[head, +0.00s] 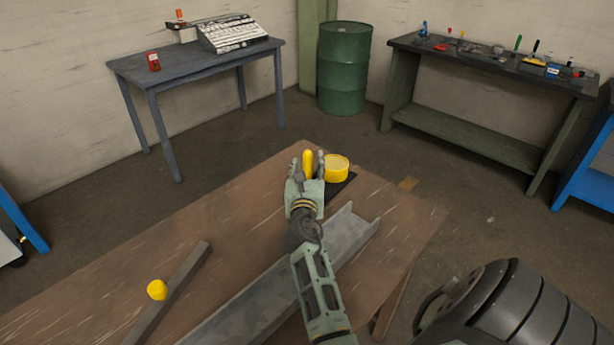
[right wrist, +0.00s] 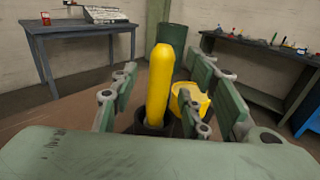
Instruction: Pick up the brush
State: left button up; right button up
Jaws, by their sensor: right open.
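What I take for the brush has a yellow, round-topped handle (head: 308,160) and stands upright near the far edge of the wooden table. In the right wrist view the yellow handle (right wrist: 160,80) rises from a dark round base (right wrist: 152,122); any bristles are hidden. My right gripper (head: 307,170) is open, with its fingers on both sides of the handle. In the right wrist view there are gaps between the handle and the fingers, so I see no grip on it. My left gripper is not in view.
A round yellow container (head: 337,168) stands close to the right of the gripper, by a black mat (head: 342,187). A grey metal channel (head: 270,290) lies along the wooden table (head: 225,235). A bar (head: 170,290) and a small yellow object (head: 157,290) are at left.

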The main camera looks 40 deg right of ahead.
jog(key=shift+x, duration=1.25)
grip_shut()
